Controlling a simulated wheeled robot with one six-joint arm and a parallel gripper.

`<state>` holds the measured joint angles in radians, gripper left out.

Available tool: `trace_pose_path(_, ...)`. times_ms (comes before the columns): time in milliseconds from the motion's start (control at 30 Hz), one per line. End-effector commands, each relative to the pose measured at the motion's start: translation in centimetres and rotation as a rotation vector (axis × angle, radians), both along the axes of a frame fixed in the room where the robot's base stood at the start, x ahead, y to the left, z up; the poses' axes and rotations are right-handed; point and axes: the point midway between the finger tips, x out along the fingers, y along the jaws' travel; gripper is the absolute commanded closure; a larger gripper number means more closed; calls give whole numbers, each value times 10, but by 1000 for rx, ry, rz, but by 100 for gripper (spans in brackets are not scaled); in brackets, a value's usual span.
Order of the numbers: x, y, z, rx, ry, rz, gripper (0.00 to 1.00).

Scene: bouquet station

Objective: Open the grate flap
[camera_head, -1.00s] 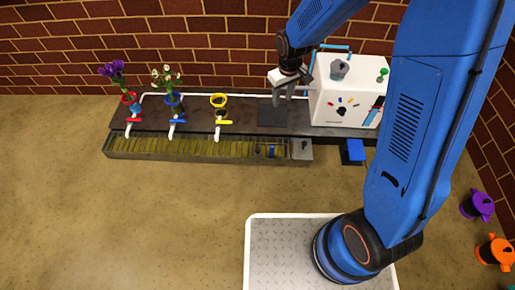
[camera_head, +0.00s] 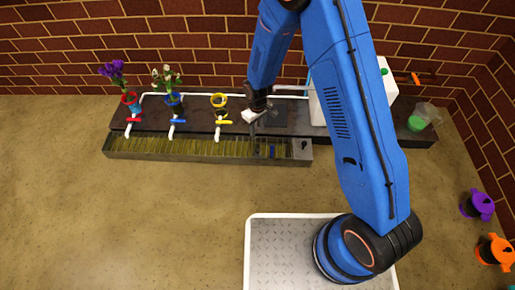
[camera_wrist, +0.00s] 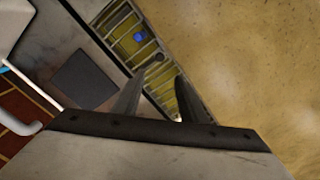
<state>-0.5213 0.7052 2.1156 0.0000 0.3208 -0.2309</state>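The grate (camera_head: 190,147) is a long trough of yellowish slats along the front of the dark counter. Near its right end is a section with a small blue part (camera_head: 271,151), which also shows in the wrist view (camera_wrist: 139,37). I cannot make out the flap's outline, but the grate looks flat. A dark knob-like part (camera_wrist: 155,58) sits on the slats just beyond my fingertips. My gripper (camera_head: 253,132) is over the counter's front edge, near the grate's right part. In the wrist view its two fingers (camera_wrist: 156,82) are apart, with nothing seen between them.
A dark square pad (camera_head: 273,113) lies on the counter beside my gripper. Red, blue and yellow taps (camera_head: 222,122) stand to the left, with flower holders behind. A white box (camera_head: 388,88) is partly hidden by my arm. A green-based container (camera_head: 420,121) is at the right.

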Motion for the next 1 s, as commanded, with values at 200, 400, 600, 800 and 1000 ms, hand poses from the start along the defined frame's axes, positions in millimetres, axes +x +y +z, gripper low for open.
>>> trace_pose_path(200,-1,-1,-34,-1,3,-1,62)
trace_pose_path(400,-1,-1,-65,-1,3,-1,62)
trace_pose_path(600,-1,-1,-95,-1,2,-1,62)
trace_pose_path(800,-1,-1,-126,-1,2,-1,62)
trace_pose_path(1000,0,0,-149,-1,1,-1,62)
